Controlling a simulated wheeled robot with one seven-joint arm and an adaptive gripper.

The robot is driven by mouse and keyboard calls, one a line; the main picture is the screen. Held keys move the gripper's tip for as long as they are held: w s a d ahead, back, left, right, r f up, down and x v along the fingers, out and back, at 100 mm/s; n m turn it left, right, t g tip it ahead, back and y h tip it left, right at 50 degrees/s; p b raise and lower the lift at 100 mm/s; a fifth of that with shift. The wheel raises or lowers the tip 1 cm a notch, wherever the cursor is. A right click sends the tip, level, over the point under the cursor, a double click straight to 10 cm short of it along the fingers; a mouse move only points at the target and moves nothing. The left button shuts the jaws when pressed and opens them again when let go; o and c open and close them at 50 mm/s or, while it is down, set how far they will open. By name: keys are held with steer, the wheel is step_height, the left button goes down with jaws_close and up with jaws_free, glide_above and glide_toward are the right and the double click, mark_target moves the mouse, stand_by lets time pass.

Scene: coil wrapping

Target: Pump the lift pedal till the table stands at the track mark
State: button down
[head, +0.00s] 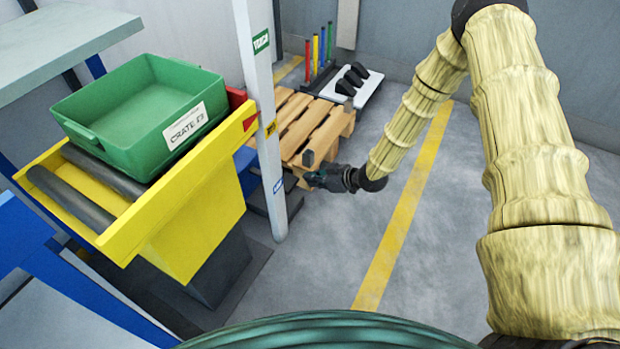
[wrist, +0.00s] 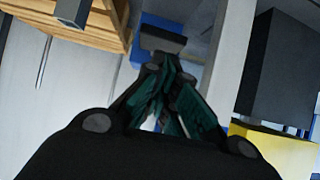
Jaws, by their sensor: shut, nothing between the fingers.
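The yellow lift table (head: 185,215) with dark rollers carries a green crate (head: 120,140). Beside it a pale post (head: 260,90) bears a green label (head: 261,41) that seems to read TRACK, a yellow label (head: 270,128) and a blue label (head: 278,186). A red pointer (head: 249,121) on the table's end is about level with the yellow label, well below the green one. My gripper (head: 312,178) is low, right of the post, shut and empty. In the wrist view, a dark pad on a blue bar, seemingly the pedal (wrist: 162,38), lies just beyond my fingertips (wrist: 160,62); contact is unclear.
A wooden pallet (head: 318,130) lies behind my gripper. Past it are coloured rods (head: 322,45) and a white board (head: 345,84) with black pieces. A grey bench (head: 65,40) stands at upper left. The floor around the yellow line (head: 405,205) is clear.

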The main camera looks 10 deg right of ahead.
stand_by(0.4)
steer(key=w+a+r+g+h+p, duration=0.1)
steer(key=w+a+r+g+p, duration=0.1)
steer(key=r+p, duration=0.5)
steer(key=shift+w+a+r+h+p, duration=0.3)
steer(key=shift+w+a+r+h, duration=0.1)
steer(key=shift+a, duration=0.15)
steer(key=shift+f, duration=0.1)
steer(key=b, duration=0.4)
glide_above(285, 181)
step_height(285, 181, down, 8)
steer(key=shift+a+r, duration=0.15)
steer(key=shift+r, duration=0.05)
step_height(285, 181, down, 2)
steer(key=shift+f+b, duration=0.1)
steer(key=shift+b, duration=0.45)
steer(key=shift+f, duration=0.65)
